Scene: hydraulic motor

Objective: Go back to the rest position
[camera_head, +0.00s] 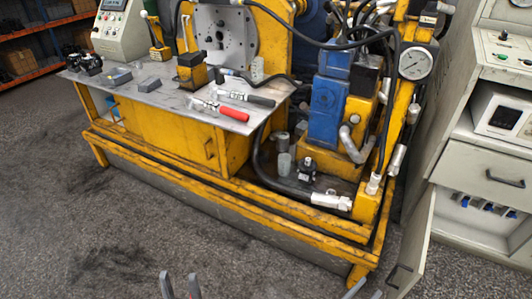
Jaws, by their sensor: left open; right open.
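My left gripper (180,286) shows at the bottom edge, left of the middle. Its two grey fingertips point up and stand apart, with nothing between them. My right gripper (365,291) shows at the bottom edge, further right. Only its fingertips are in view, apart and empty. Both grippers appear in front of the yellow hydraulic motor stand (215,190), over the floor in the picture. The rest of both arms is out of view.
A metal worktop (200,107) on the stand holds a red-handled tool (233,113), a black-handled tool (258,100) and small blocks. A blue hydraulic unit (326,110) stands right of it. A grey cabinet (480,165) has an open door (412,245). Open floor (90,240) lies at left.

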